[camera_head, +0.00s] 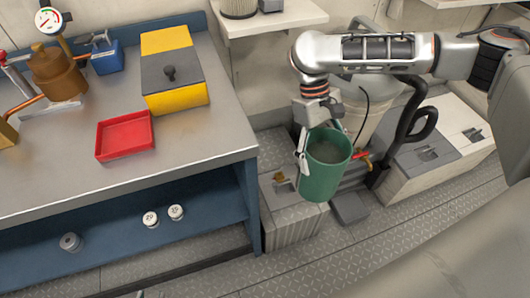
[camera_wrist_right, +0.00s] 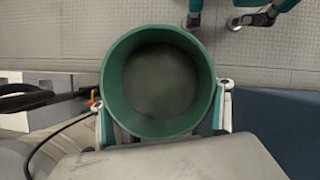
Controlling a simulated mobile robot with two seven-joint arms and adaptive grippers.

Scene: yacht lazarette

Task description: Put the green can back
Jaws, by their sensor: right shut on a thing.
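The green can (camera_head: 322,170) is an open-topped cylinder, dark inside, held upright over the floor beside the workbench. My right gripper (camera_head: 318,128) is shut on it from behind. In the right wrist view the can's rim (camera_wrist_right: 111,100) fills the middle, with the right gripper's fingers (camera_wrist_right: 165,120) on either side of it.
The workbench (camera_head: 190,148) carries a red tray (camera_head: 125,136), a yellow-and-grey box (camera_head: 172,70), a blue box (camera_head: 107,60) and a brass device with a gauge. Its lower shelf (camera_head: 110,235) holds several small round items. Pale lockers (camera_head: 435,150) and a red-handled valve (camera_head: 362,155) stand right.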

